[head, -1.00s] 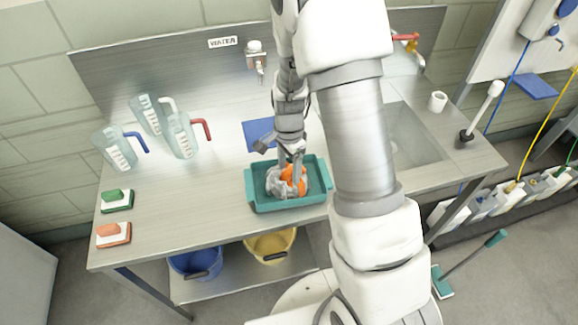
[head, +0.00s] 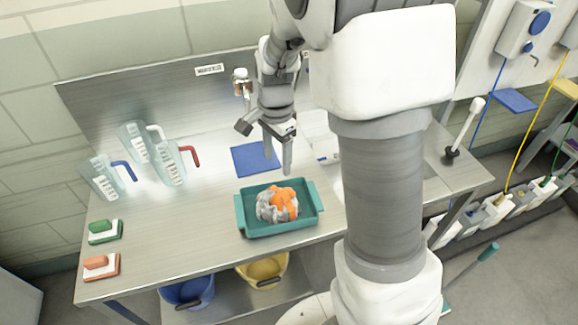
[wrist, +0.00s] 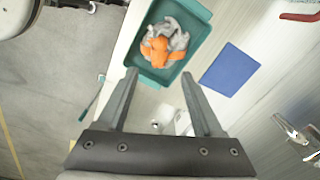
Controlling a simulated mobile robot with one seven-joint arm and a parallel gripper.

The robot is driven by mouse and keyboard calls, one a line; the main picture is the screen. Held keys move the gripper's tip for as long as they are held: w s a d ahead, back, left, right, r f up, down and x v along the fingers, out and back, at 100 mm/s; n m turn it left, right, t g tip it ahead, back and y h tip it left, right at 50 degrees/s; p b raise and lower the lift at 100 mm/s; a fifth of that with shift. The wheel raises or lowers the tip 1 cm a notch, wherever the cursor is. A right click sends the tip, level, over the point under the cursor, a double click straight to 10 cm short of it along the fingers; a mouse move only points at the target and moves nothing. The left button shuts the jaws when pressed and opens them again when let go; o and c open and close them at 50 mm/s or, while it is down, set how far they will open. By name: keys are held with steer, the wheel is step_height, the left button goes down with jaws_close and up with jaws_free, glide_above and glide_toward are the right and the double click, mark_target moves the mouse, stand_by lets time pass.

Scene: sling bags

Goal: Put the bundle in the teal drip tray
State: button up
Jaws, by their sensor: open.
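The bundle (head: 278,204), grey cloth with orange parts, lies inside the teal drip tray (head: 244,218) on the steel bench. In the wrist view the bundle (wrist: 163,43) also lies within the walls of the tray (wrist: 196,17). My gripper (head: 277,163) is open and empty, above and behind the tray, apart from the bundle. Its two fingers (wrist: 158,90) show spread in the wrist view with nothing between them.
A blue cloth (head: 257,158) lies flat behind the tray. Several clear jugs (head: 168,164) stand at left, and two brushes (head: 104,231) lie at the front left. My arm hides the sink area. The bench between brushes and tray is clear.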

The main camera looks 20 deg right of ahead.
steer(key=s+r+n+t, duration=0.5)
steer(key=s+r+n, duration=0.8)
steer(key=s, duration=0.6)
steer(key=shift+r+n, duration=0.3)
steer(key=shift+r, duration=1.1)
